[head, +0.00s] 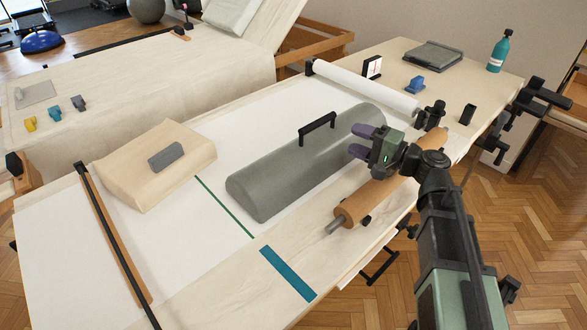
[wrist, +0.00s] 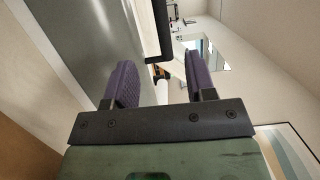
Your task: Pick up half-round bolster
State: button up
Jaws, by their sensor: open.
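The half-round bolster (head: 290,165) is a long grey half-cylinder lying flat side down on the white sheet of the near table. A black handle (head: 317,127) stands up from its top. My gripper (head: 361,141) is at the right part of the bolster, to the right of the handle, with its purple fingers pointing left. The fingers are apart with nothing between them. In the wrist view the grey bolster (wrist: 85,30) fills the upper left, and the black handle (wrist: 162,30) shows ahead between the two fingers (wrist: 160,83). I cannot tell the exact gap to the handle.
A brown roller (head: 375,195) lies along the table's near edge, under my arm. A white paper roll (head: 365,88) lies behind the bolster. A beige cushion (head: 155,165) with a small grey block (head: 165,157) is at left. A teal strip (head: 287,272) lies in front.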

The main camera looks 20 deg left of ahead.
aim_at(321, 123)
jog(key=x, duration=0.5)
jog(key=shift+w, duration=0.25)
jog(key=x, duration=0.5)
jog(key=shift+a+r, duration=0.15)
jog(key=shift+a, duration=0.15)
grip_shut()
dwell(0.7)
